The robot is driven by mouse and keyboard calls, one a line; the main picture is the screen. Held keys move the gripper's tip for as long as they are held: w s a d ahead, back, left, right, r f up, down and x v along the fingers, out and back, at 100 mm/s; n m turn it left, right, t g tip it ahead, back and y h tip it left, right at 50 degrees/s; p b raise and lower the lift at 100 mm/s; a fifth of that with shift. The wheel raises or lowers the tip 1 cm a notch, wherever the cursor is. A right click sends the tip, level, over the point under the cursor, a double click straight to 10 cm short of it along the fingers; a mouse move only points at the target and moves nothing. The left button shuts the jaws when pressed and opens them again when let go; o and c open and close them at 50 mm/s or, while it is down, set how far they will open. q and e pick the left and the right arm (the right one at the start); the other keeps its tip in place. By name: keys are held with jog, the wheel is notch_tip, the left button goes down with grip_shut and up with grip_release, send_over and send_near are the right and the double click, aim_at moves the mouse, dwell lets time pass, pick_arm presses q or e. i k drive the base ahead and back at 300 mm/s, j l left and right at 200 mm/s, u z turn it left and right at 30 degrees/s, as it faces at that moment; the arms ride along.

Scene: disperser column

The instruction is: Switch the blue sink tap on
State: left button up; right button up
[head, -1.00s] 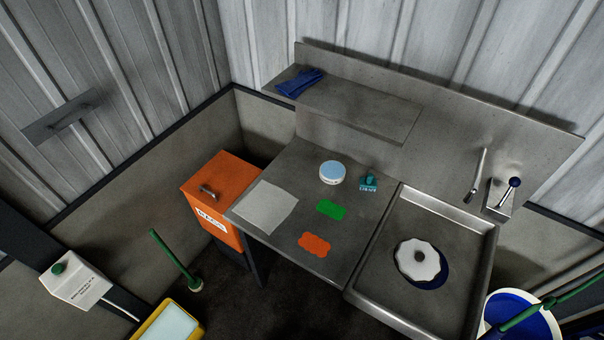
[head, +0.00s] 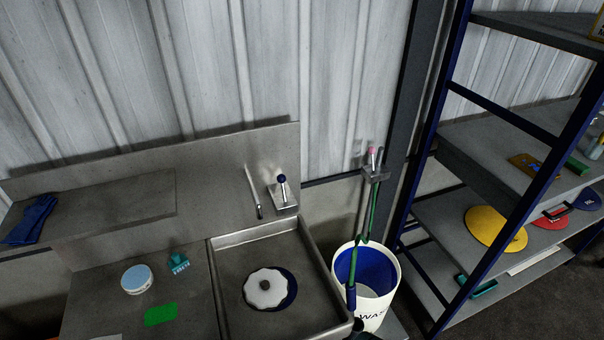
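The sink tap lever with a blue knob (head: 282,179) stands on a metal block at the back right of the sink. The grey spout (head: 253,192) is just left of it, on the backsplash. I cannot tell from this view whether water runs. The metal sink basin (head: 222,240) is below them and holds a white scalloped disc (head: 265,288) lying on a dark blue round piece. Neither of my grippers shows in the head view.
A white bucket (head: 382,288) with a green-handled tool stands right of the sink. A blue-framed shelf rack (head: 445,150) is further right. A round tub (head: 136,279), a teal piece (head: 179,262) and a green card (head: 160,314) lie on the left counter. Blue gloves (head: 30,220) lie on the ledge.

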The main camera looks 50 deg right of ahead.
aim_at(281, 179)
jog(key=z, duration=0.4)
jog(key=l+z, duration=0.1)
jog(key=z, duration=0.3)
jog(key=i+z, duration=0.1)
jog(key=z, duration=0.25)
jog(key=l+z, duration=0.1)
jog(key=z, duration=0.3)
